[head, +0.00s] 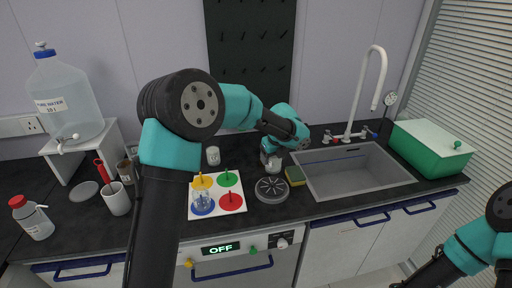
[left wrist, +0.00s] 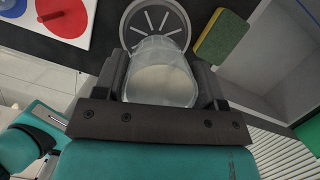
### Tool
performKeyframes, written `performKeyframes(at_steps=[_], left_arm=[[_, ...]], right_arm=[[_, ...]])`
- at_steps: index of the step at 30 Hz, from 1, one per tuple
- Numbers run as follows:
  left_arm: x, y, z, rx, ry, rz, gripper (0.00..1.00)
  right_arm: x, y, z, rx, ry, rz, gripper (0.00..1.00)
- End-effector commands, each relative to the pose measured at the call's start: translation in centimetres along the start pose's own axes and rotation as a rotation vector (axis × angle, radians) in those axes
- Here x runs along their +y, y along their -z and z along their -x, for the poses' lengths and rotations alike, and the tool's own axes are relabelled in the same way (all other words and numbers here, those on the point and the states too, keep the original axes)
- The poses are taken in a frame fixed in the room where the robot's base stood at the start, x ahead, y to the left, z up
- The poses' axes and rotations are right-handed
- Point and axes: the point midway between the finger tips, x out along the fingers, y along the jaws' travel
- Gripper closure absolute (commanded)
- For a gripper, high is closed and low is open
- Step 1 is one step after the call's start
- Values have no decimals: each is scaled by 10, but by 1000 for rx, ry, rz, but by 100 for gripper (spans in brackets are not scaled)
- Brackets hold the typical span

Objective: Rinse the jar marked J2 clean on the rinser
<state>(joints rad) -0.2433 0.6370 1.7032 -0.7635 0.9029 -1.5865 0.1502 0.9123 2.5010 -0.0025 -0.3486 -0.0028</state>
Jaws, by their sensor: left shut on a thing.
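My left gripper (head: 271,153) is shut on a clear glass jar (left wrist: 162,80), held between its two fingers in the left wrist view. The jar also shows under the gripper in the head view (head: 271,165). Its inside looks pale and cloudy, and I cannot read a mark on it. The rinser (head: 271,190), a round dark disc with radiating slots, lies on the counter just in front of the jar. In the left wrist view the rinser (left wrist: 155,15) shows beyond the jar. My right arm is at the lower right; its fingers are not clear.
A green-yellow sponge (head: 295,176) lies between rinser and sink (head: 345,190). A mat (head: 240,206) with coloured discs holds a clear glass vessel (head: 203,203) at the left. Another small jar (head: 213,155) stands behind. A water bottle (head: 66,95) and green box (head: 430,150) flank the counter.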

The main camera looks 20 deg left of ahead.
Motion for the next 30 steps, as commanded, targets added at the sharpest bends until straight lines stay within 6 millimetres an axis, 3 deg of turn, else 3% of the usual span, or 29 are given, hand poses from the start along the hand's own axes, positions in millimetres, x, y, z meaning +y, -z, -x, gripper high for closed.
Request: performKeyframes(at_steps=[16,30], left_arm=[[0,2,-4,0,0,-4,62],[0,11,-36,0,-1,-4,62]], right_arm=[[0,0,0,0,0,0,49],[0,0,0,0,0,0,49]])
